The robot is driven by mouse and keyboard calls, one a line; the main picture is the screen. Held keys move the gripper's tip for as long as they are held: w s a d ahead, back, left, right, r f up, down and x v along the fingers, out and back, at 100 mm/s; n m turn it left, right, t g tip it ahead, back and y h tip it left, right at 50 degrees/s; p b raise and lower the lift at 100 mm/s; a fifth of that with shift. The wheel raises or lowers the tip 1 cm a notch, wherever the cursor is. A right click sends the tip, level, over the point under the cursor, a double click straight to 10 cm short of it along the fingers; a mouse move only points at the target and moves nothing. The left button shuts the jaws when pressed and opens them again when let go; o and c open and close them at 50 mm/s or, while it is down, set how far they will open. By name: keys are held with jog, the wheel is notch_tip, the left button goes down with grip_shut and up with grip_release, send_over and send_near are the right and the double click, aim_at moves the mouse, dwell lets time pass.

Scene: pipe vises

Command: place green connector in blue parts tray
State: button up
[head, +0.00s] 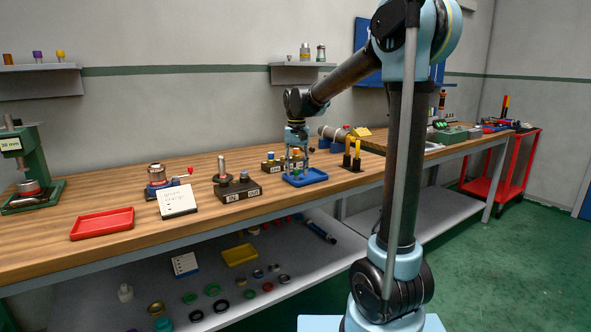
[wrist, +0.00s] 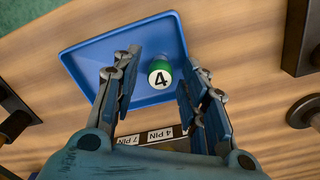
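The green connector (wrist: 161,66), with a white end marked 4, is inside the blue parts tray (wrist: 82,60) in the wrist view. The tray also shows on the bench in the head view (head: 317,176). My gripper (wrist: 160,72) points down over the tray, its two fingers spread either side of the connector. Gaps show between the connector and both fingers. In the head view my gripper (head: 296,163) is above the tray and partly hides its inside.
A block labelled 4 PIN and 7 PIN (wrist: 160,137) lies close to the tray. A dark block with posts (head: 239,190) stands left of it, and a black and yellow fixture (head: 352,158) right. A red tray (head: 103,223) sits farther left.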

aim_at(296, 169)
jog(key=shift+r, duration=0.1)
notch_tip(296, 169, up, 12)
jog(key=s+d+f, duration=0.3)
jog(key=s+d, duration=0.4)
jog(key=d, duration=0.1)
jog(key=s+d+f+t, duration=0.1)
jog(key=s+d+f, duration=0.5)
jog(key=s+f, duration=0.6)
jog(key=s+d+f+t, duration=0.1)
jog(key=s+d+f, duration=0.6)
jog(key=s+f, duration=0.5)
jog(key=shift+s, duration=0.45)
jog(key=shift+d, duration=0.1)
jog(key=shift+w+f, duration=0.25)
jog(key=shift+w, duration=0.25)
